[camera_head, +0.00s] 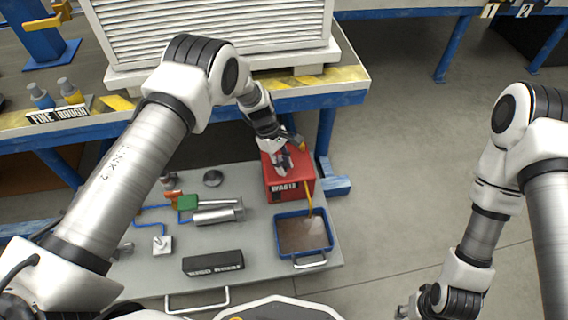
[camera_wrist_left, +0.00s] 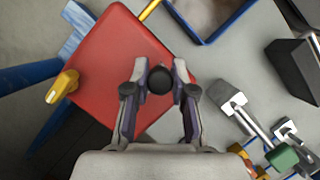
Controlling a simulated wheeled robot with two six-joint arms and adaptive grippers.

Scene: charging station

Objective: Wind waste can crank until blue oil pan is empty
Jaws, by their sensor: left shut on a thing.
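The red waste can (camera_head: 290,178) stands at the right back of the grey bench plate. It also fills the upper left of the wrist view (camera_wrist_left: 115,75). The blue oil pan (camera_head: 331,236) sits just in front of it with brown liquid inside; its blue rim shows in the wrist view (camera_wrist_left: 235,22). A yellow tube (camera_head: 309,200) runs from the can to the pan. My left gripper (camera_head: 285,160) is above the can's top, its fingers shut on the round black crank knob (camera_wrist_left: 160,80). The crank's arm is hidden. My right gripper (camera_head: 408,310) is partly cut off at the bottom edge.
A black box (camera_head: 213,263) and metal cylinders (camera_head: 215,213) lie left of the pan. A green block (camera_head: 187,202) is beside them. A yellow piece (camera_wrist_left: 62,87) sits at the can's far edge. A blue-framed table (camera_head: 300,101) stands behind; floor to the right is free.

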